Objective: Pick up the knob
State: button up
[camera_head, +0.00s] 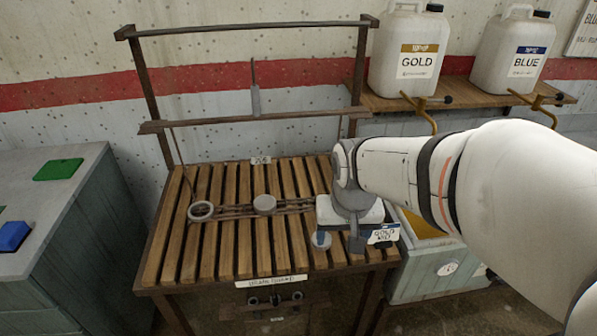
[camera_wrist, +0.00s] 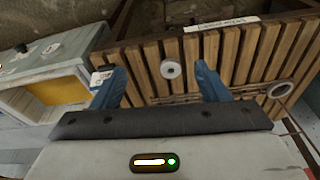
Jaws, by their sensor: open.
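The knob (camera_wrist: 170,69) is a pale round piece with a dark centre on the wooden slats. In the wrist view it shows between my gripper's two blue fingers, nearer the right one. My gripper (camera_wrist: 158,75) is open, with a clear gap on both sides of the knob in the picture. I cannot tell how far above the knob the fingertips are. In the head view my gripper (camera_head: 338,242) is low over the right front part of the slatted table (camera_head: 160,272), and it hides most of the knob's surroundings.
A grey disc (camera_head: 264,204) and a pale ring (camera_head: 200,211) lie along dark rails on the slats. An upright frame (camera_head: 255,117) stands behind. A grey cabinet (camera_head: 45,200) is left. Jugs stand on a shelf (camera_head: 465,95).

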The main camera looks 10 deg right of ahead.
jog(key=shift+o, duration=0.8)
jog(key=w+f+m, duration=0.1)
jog(key=w+f, duration=0.4)
jog(key=w, duration=0.3)
jog(key=shift+w+m+g+p, duration=0.3)
jog(key=shift+w+m+p, duration=0.1)
jog(key=shift+m, duration=0.6)
jog(key=w+f, duration=0.5)
jog(key=shift+a, duration=0.15)
jog(key=f, duration=0.2)
jog(key=w+f, duration=0.1)
jog(key=f, duration=0.2)
jog(key=f+p, duration=0.1)
jog(key=f, duration=0.2)
jog(key=shift+w, duration=0.15)
jog(key=c, duration=1.1)
